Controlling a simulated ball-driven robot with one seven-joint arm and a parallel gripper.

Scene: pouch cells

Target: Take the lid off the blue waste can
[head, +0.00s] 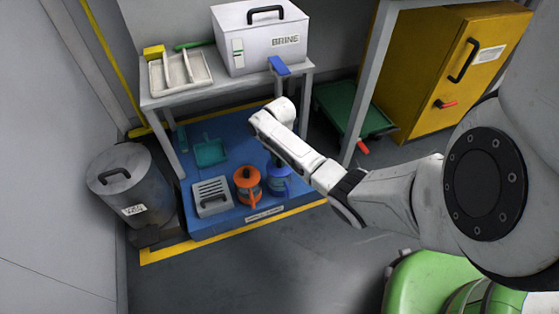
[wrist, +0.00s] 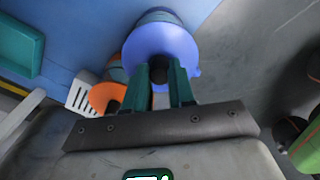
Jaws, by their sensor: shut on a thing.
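The blue waste can (head: 280,183) stands on the blue platform, to the right of the orange can. My arm partly covers its top in the head view. In the wrist view its round blue lid (wrist: 160,42) faces the camera, with a dark knob in the middle. My gripper (wrist: 160,76) has its two teal fingers on either side of this knob and is shut on it. The fingers are hidden behind my arm in the head view. I cannot tell whether the lid is seated or raised.
The orange can (head: 248,184) stands close beside the blue can, with a grey slotted box (head: 211,196) to its left. A teal dustpan (head: 210,152) lies behind. A table (head: 215,91) overhangs the platform's back. A grey bin (head: 126,184) stands left; floor in front is clear.

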